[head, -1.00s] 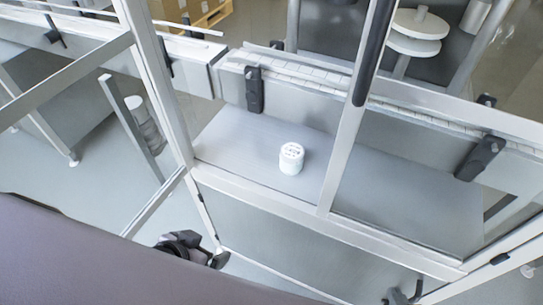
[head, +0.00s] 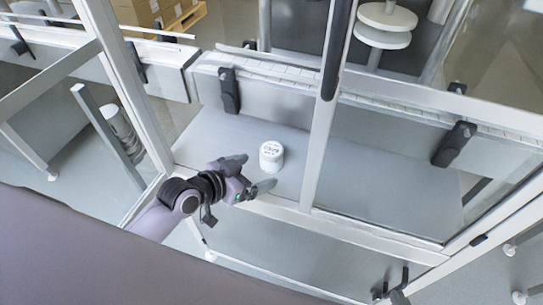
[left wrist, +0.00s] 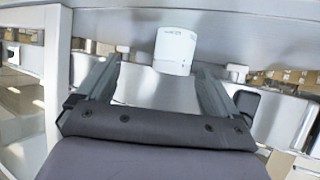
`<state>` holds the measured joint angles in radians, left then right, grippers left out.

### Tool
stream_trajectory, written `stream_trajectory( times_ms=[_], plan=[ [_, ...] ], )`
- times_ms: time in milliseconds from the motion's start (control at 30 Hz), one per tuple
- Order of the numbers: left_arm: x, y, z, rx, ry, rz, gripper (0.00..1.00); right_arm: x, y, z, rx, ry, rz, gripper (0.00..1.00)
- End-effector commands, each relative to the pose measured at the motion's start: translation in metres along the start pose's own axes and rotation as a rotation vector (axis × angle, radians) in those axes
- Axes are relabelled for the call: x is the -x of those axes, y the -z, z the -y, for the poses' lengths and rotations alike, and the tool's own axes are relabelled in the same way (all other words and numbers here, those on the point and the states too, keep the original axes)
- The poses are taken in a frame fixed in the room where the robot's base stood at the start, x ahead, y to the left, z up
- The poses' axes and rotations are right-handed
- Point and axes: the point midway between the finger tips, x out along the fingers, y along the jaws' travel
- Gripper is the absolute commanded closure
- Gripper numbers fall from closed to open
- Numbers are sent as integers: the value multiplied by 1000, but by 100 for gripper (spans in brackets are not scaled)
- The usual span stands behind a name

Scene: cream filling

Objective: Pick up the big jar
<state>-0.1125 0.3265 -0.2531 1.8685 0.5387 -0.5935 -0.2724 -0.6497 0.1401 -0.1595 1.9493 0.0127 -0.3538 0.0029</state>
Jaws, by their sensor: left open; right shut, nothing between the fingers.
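The big jar (head: 271,155) is a white round jar with dark print on its lid. It stands upright on the grey shelf behind the frame opening. It also shows in the left wrist view (left wrist: 175,48), beyond and between the fingertips. My left gripper (head: 261,171) is open and empty, reaching in from the left with its fingers pointing toward the jar, just short of it. My right gripper (head: 391,282) is low at the bottom edge of the head view, shut and empty, far from the jar.
A pale metal post (head: 325,120) rises to the right of the jar. A frame rail (head: 290,210) runs along the shelf's front edge. A conveyor with black clamps (head: 229,91) runs behind. The shelf (head: 385,190) right of the post is clear.

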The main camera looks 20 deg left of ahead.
Motion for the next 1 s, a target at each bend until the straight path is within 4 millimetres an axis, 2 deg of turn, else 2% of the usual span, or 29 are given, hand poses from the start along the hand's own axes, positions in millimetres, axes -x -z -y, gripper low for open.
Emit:
stream_trajectory(
  times_ms=[200, 533, 800, 1000],
  plan=[
    [-14, 16, 17, -4, 18, -83, 6, 0, 0, 0, 0, 0, 0, 100],
    [-40, 22, 19, -2, 19, -87, 6, 0, 0, 0, 0, 0, -1, 100],
    [-72, 29, 23, -2, 18, -86, 6, -1, -1, 0, 0, 0, -1, 100],
    [-81, 30, 24, -3, 18, -85, 6, -1, -1, 0, 0, 0, -1, 100]
  ],
)
